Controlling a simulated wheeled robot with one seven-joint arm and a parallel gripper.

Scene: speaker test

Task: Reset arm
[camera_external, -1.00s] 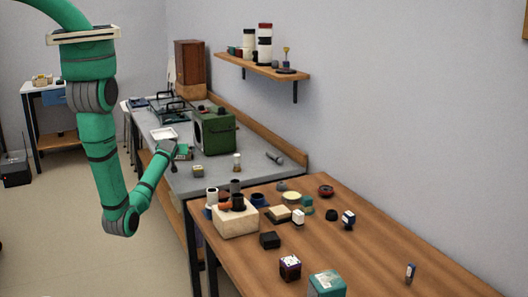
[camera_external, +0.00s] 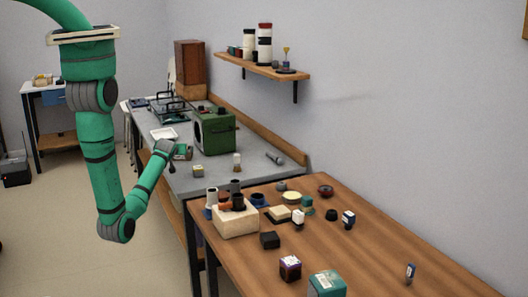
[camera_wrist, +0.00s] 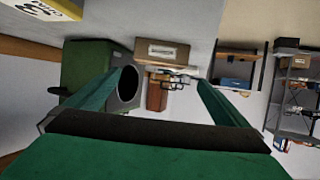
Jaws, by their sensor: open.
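My green arm hangs at the left of the external view, its forearm bent up from the low elbow. My gripper (camera_external: 170,152) is at the near left edge of the grey workbench (camera_external: 210,177), left of the green speaker box (camera_external: 217,132). In the wrist view my gripper (camera_wrist: 158,88) shows two green fingers spread wide apart, with nothing held between them. The green box (camera_wrist: 85,62) with a dark round opening lies beyond the left finger.
A wooden table (camera_external: 365,255) in front carries a pale block (camera_external: 236,222), a teal box (camera_external: 327,284) and several small items. A wall shelf (camera_external: 262,69) hangs above the bench.

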